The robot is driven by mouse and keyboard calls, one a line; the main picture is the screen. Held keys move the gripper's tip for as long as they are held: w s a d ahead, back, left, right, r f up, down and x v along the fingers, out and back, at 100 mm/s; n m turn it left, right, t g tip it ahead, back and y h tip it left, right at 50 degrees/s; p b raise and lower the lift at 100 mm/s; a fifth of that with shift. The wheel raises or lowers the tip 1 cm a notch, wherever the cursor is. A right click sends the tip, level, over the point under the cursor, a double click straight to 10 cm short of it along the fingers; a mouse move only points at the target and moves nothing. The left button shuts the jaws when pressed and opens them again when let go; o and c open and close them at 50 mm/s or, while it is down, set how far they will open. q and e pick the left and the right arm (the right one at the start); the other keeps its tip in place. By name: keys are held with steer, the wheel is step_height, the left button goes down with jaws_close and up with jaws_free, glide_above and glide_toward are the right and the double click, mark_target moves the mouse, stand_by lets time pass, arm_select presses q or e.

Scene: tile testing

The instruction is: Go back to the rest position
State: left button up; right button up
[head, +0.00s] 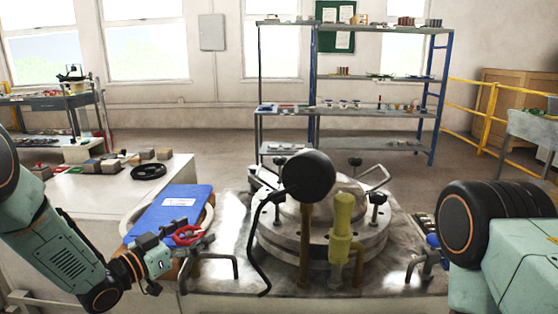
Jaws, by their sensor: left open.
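My left gripper (181,236) is at the lower left, at the end of my teal and black left arm. It is open, in front of the near edge of a blue flat case (172,209). A red looped item (189,239) shows right by its fingers; I cannot tell whether they touch. My right arm comes in at the right edge with a large black joint and teal link; its gripper is not visible.
A round metal test rig (270,230) with knobs, a black disc-shaped part (308,175) and a yellow-green upright tool (342,235) stands on the metal table (225,270). A white bench (100,200) is at left. Shelves (350,80) and a yellow railing (487,115) stand behind open floor.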

arm_select(q)
steer(key=shift+w+d+n+t+y, duration=0.25)
steer(key=shift+w+d+y, duration=0.1)
steer(key=shift+w, duration=0.3)
steer(key=shift+w+d+n+t+y, duration=0.15)
steer(key=shift+w+d+n+y, duration=0.15)
steer(key=shift+w, duration=0.3)
steer(key=shift+r, duration=0.15)
